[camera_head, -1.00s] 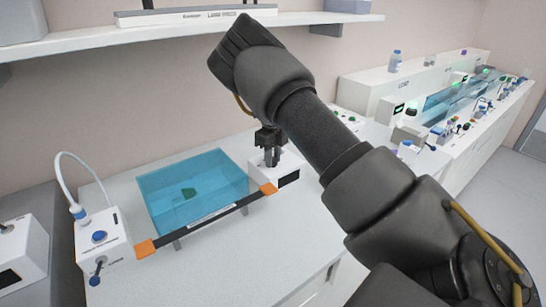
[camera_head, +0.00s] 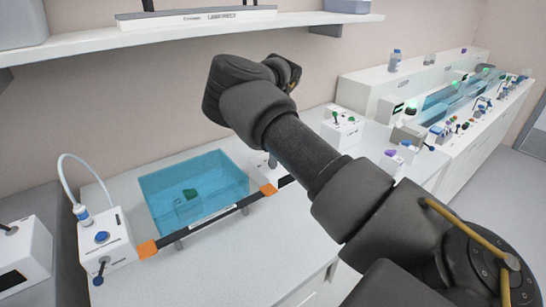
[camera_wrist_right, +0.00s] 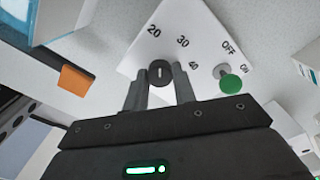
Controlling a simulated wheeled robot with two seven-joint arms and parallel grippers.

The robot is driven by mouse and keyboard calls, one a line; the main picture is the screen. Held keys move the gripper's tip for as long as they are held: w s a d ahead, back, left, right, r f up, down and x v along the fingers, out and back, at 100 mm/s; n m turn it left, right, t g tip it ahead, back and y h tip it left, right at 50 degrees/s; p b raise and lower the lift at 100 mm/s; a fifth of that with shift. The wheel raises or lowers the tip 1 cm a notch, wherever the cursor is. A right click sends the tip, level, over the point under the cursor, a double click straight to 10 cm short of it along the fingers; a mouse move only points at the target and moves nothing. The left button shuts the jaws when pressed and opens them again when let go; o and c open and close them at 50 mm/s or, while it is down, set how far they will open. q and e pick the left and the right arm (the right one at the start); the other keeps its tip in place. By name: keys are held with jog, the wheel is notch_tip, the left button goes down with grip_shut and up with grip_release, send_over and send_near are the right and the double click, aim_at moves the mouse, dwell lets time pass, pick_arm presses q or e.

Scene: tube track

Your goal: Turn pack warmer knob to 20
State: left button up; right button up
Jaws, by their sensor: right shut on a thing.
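In the right wrist view a white panel (camera_wrist_right: 140,55) carries the marks 20, 30 and 40 around a dark round knob (camera_wrist_right: 160,71). The short white mark on the knob runs nearly straight up the picture, roughly in line with 20. My right gripper (camera_wrist_right: 160,82) has a finger on each side of the knob and is shut on it. A green-tipped switch (camera_wrist_right: 231,85) stands beside the OFF and ON labels. In the head view my right arm hides its fingers and the knob. My left gripper is not in view.
A blue water tank (camera_head: 190,175) with orange-ended bar stands left of my arm. A white box with a green-tipped part (camera_head: 343,135) stands just right of my arm. A shelf (camera_head: 150,37) runs above. Bare counter lies in front of the tank.

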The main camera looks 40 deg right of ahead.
jog(key=shift+r+n, duration=0.1)
jog(key=shift+n, duration=0.3)
jog(key=o, duration=1)
jog(key=shift+r, duration=0.4)
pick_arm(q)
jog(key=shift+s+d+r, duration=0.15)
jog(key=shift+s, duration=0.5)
pick_arm(e)
notch_tip(320, 180, up, 10)
jog(key=shift+f, duration=0.1)
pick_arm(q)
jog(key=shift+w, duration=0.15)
